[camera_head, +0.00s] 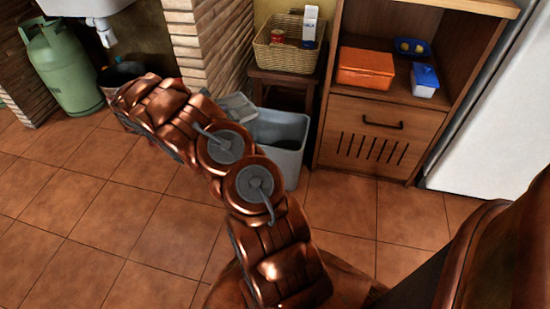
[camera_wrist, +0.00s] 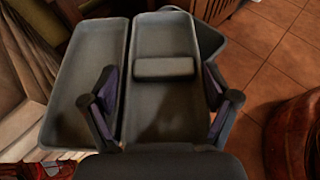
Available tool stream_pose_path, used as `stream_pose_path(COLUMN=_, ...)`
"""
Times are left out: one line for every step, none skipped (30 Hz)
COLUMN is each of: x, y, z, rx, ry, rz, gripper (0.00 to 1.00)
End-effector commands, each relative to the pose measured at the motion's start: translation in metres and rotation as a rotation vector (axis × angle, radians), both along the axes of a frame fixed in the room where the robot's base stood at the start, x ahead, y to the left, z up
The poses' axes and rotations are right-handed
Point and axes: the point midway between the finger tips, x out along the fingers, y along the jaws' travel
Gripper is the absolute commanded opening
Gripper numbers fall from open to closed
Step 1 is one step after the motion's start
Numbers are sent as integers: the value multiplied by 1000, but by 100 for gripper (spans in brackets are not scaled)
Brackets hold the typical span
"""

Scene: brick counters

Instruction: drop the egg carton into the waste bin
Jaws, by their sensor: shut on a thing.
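The egg carton is a grey, open two-part tray (camera_wrist: 165,40) in the wrist view. Its other half (camera_wrist: 85,70) lies alongside on the left. My gripper (camera_wrist: 160,105) has one finger on each side of the right half and is shut on it. In the head view the carton (camera_head: 238,106) shows as a small grey shape just past my arm, which hides my gripper. The waste bin (camera_head: 288,150) is an open blue-grey tub on the floor. The carton overlaps its upper left in that view. Part of the bin (camera_wrist: 234,66) shows right of the carton in the wrist view.
A wooden stool (camera_head: 283,78) with a wicker basket (camera_head: 285,56) stands behind the bin. A wooden cabinet (camera_head: 365,138) is to its right, a brick pillar (camera_head: 205,40) to its left. A green gas cylinder (camera_head: 62,70) stands far left. Tiled floor (camera_head: 80,225) is clear in front.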

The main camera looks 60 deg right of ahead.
Motion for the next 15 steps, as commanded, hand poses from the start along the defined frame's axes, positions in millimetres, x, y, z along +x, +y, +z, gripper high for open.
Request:
stream_pose_path(x=-9, y=-16, z=-8, rx=-3, ry=1, rz=-5, gripper=60)
stream_pose_path(x=-13, y=-25, z=-11, rx=-4, ry=2, rz=-6, gripper=60)
stream_pose_path(x=-20, y=-37, z=-15, rx=-4, ry=2, rz=-6, gripper=60)
stream_pose_path(x=-24, y=-46, z=-19, rx=-2, ry=0, rz=-6, gripper=60)
stream_pose_path(x=-28, y=-55, z=-22, rx=-1, ry=-1, rz=-5, gripper=60)
stream_pose_path(x=-35, y=-67, z=-27, rx=-2, ry=0, rz=-5, gripper=60)
stream_pose_path(x=-41, y=-75, z=-30, rx=-2, ry=0, rz=-7, gripper=60)
stream_pose_path(x=-46, y=-85, z=-33, rx=-3, ry=1, rz=-9, gripper=60)
stream_pose_path(x=-53, y=-96, z=-37, rx=-3, ry=1, rz=-11, gripper=60)
stream_pose_path(x=-58, y=-103, z=-40, rx=-2, ry=0, rz=-11, gripper=60)
stream_pose_path(x=-63, y=-111, z=-43, rx=-1, ry=0, rz=-11, gripper=60)
stream_pose_path(x=-69, y=-120, z=-47, rx=-1, ry=0, rz=-13, gripper=60)
stream_pose_path(x=-74, y=-126, z=-49, rx=-1, ry=1, rz=-16, gripper=60)
stream_pose_path(x=-79, y=-132, z=-51, rx=-1, ry=0, rz=-17, gripper=60)
stream_pose_path(x=-84, y=-139, z=-53, rx=-2, ry=1, rz=-21, gripper=60)
